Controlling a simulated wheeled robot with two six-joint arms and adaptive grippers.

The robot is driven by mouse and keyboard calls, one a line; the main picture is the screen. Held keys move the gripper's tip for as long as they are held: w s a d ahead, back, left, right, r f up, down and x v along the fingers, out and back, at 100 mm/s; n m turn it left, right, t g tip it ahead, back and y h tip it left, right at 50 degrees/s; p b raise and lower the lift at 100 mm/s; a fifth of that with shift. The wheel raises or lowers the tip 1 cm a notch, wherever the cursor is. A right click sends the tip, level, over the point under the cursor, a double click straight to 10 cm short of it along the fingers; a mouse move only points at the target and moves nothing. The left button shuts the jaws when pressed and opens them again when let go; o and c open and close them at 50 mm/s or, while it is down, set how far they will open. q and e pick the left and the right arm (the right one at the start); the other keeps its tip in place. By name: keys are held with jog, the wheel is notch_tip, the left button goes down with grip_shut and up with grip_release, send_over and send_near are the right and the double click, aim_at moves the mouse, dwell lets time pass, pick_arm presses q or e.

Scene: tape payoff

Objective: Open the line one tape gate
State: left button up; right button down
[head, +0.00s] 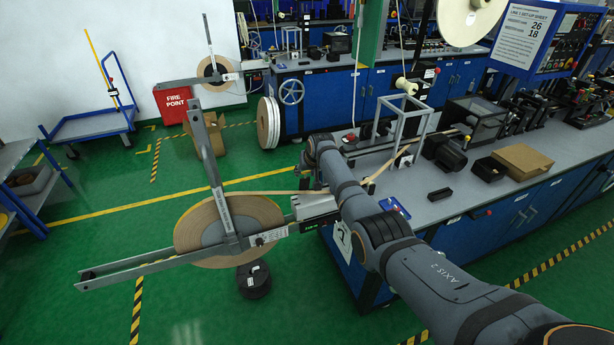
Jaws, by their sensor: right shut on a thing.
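The nearer payoff holds a large brown tape reel (190,236) with a grey hub, on a long grey rail (130,268). A grey bar (206,150) rises from its hub and leans left. Tan tape (262,193) runs from the reel toward the bench. A pale metal block (314,206) sits at the rail's bench end. My right arm crosses from the lower right. My right gripper (308,181) is beside this block, small and partly hidden by my wrist. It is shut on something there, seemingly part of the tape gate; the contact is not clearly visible. My left gripper is not in view.
The grey bench (455,200) carries a metal frame (402,128), a dark motor (445,152) and a cardboard box (522,160). A second payoff reel (211,69) stands farther back. A black round weight (254,278) is below the near reel.

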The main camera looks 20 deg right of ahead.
jog(key=shift+w+a+r, duration=0.1)
jog(key=shift+w+r, duration=0.25)
jog(key=shift+w, duration=0.05)
jog(key=c, duration=1.1)
grip_release()
jog(key=shift+o, duration=1.3)
jog(key=shift+a+f, duration=0.1)
jog(key=shift+f, duration=0.05)
jog(key=v, duration=1.2)
